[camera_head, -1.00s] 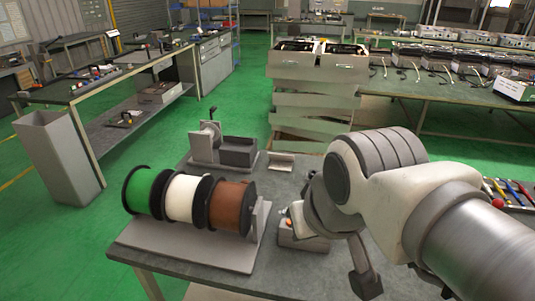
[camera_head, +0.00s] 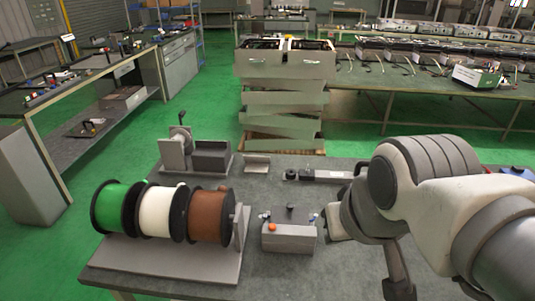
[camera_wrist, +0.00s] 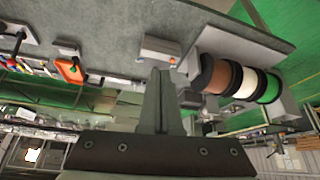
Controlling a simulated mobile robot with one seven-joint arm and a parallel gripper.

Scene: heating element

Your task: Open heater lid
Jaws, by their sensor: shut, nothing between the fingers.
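My gripper (camera_wrist: 158,74) is shut and empty. In the head view my arm reaches in from the right and its end is right of the heater; the fingertips are not clear there.
Green, white and brown wire spools (camera_head: 165,210) stand on a rack left of the heater. A grey device with a crank (camera_head: 195,150) and a flat tool (camera_head: 318,175) lie behind. Bare bench surface lies in front of the heater.

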